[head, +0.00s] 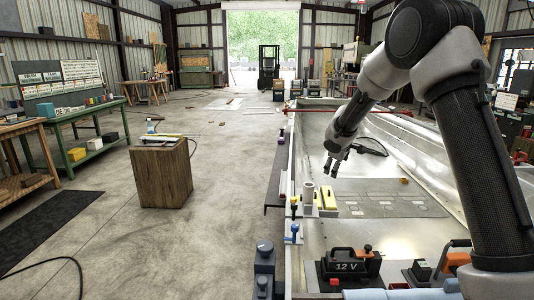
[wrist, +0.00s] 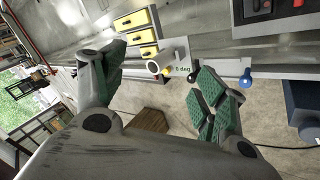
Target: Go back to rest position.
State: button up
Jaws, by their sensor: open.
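Below and beyond the fingers are a white cylinder (wrist: 160,63) and yellow blocks (wrist: 142,35). The same white cylinder (head: 308,196) and yellow block (head: 328,198) stand in the head view below and left of the fingers, apart from them.
A blue-knobbed fitting (head: 294,228) sits on the hull's left edge. A black 12 V battery (head: 350,266) stands at the front. A wooden block stand (head: 164,178) is on the floor at left, beside a green workbench (head: 85,150). Open floor lies between stand and hull.

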jog(key=s+d+r+m+g+h, duration=0.1)
jog(key=s+d+r+m, duration=0.1)
jog(key=s+d, duration=0.3)
jog(key=s+d+r+m+g+h, duration=0.1)
jog(key=s+d+r+m, duration=0.1)
jog(key=s, duration=0.6)
jog(key=s+d+r+m+y, duration=0.1)
jog(key=s+r+m, duration=0.1)
jog(key=s, duration=1)
jog(key=s+d+r+m+y, duration=0.1)
jog(key=s+r, duration=0.3)
jog(key=s, duration=0.8)
jog(key=s+d+r+m+y, duration=0.1)
jog(key=s+r+m, duration=0.2)
jog(key=s, duration=1)
jog(key=shift+s+d+r+g, duration=0.1)
jog(key=shift+d+g, duration=0.1)
jog(key=shift+g, duration=0.1)
